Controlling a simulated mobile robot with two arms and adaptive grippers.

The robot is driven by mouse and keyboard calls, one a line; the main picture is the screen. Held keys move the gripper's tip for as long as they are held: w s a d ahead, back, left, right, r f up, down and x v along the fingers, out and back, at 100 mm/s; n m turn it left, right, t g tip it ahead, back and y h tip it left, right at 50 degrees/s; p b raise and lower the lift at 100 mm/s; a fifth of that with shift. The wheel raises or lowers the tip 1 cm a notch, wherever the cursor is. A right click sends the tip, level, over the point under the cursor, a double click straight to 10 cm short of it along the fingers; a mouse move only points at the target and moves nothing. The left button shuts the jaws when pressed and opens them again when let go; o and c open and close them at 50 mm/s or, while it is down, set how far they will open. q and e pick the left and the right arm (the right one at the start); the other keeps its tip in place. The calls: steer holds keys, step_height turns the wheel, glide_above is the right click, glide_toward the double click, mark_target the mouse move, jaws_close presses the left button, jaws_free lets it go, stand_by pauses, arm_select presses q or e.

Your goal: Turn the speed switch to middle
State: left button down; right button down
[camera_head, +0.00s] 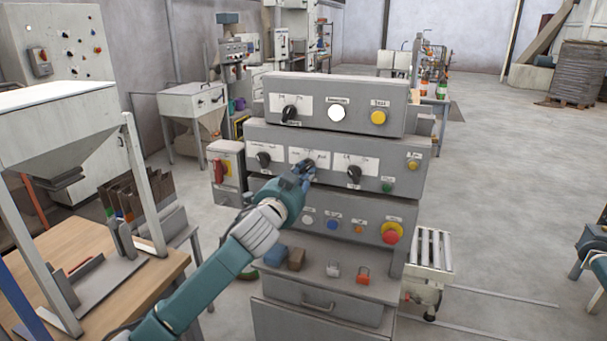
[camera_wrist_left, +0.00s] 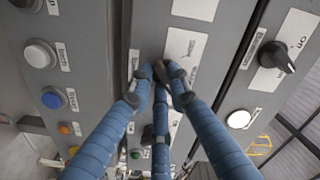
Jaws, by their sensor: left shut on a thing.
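The grey control cabinet has a middle panel (camera_head: 399,178) with three black rotary switches in a row. My left gripper (camera_head: 305,170) reaches the centre switch of that row and covers most of it. In the left wrist view its blue fingers (camera_wrist_left: 161,78) come together around a dark knob (camera_wrist_left: 159,71), the centre switch, and are shut on it. The knob's pointer direction is hidden by the fingers. Its white label plate (camera_wrist_left: 184,48) shows beside it, too small to read.
Nearby switches are the left black knob (camera_head: 263,159), the right black knob (camera_head: 354,174) and the upper-panel knob (camera_head: 289,113). A red emergency button (camera_head: 391,234) sits lower right. Padlocks and small blocks lie on the ledge below. A wooden table (camera_head: 150,287) stands left; the floor at right is mostly clear.

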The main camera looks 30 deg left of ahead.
arm_select(q)
steer(key=shift+d+n+p, duration=0.15)
steer(key=shift+n+p, duration=0.85)
steer(key=shift+n, duration=1.4)
steer(key=shift+d+n+p, duration=0.1)
steer(key=shift+n+p, duration=0.9)
steer(key=shift+n, duration=1.4)
steer(key=c, duration=1.6)
jaws_free()
steer(key=shift+c, duration=0.2)
